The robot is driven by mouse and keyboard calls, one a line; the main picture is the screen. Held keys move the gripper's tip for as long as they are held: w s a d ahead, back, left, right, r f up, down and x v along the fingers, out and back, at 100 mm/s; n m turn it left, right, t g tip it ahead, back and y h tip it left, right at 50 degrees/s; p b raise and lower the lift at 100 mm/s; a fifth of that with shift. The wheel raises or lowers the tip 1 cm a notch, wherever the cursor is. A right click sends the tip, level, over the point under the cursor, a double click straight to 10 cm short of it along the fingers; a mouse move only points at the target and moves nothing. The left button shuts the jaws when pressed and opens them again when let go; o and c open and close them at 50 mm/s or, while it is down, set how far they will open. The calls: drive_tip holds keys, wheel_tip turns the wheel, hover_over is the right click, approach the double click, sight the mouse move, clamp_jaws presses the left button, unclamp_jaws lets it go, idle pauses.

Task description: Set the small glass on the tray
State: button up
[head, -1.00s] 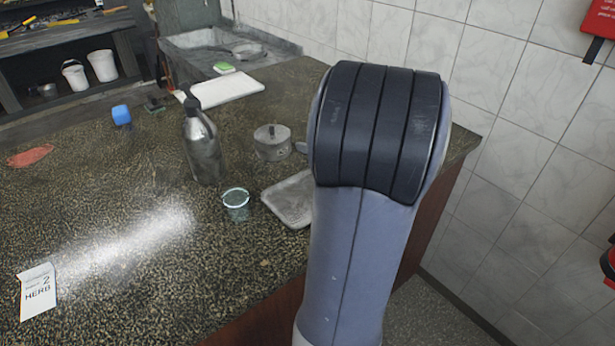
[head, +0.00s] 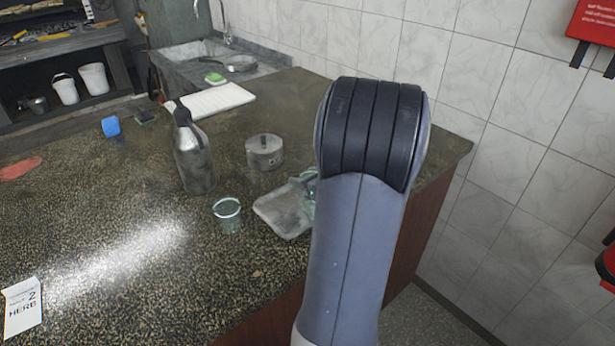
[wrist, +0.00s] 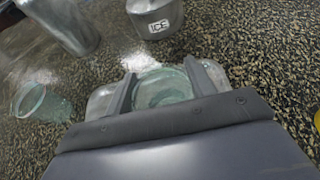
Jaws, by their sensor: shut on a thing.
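My gripper (wrist: 160,88) is shut on a small clear greenish glass (wrist: 163,90), seen from above between its two fingers. The held glass also shows in the head view (head: 311,183), mostly hidden behind my arm. The grey metal tray (head: 283,212) lies on the counter near its right edge, partly hidden by my arm. In the wrist view the tray (wrist: 101,101) shows on both sides of the fingers, under the glass. I cannot tell whether the glass touches the tray. A second glass (head: 227,219) stands left of the tray, also in the wrist view (wrist: 38,103).
A metal tin (head: 264,154) marked ICE in the wrist view stands behind the tray. A metal bottle (head: 195,162) stands left of the tin.

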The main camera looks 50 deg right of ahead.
drive_tip(key=o, duration=1)
drive_tip(key=shift+o, duration=0.2)
drive_tip(key=shift+r, duration=0.15)
drive_tip(key=v, duration=1.2)
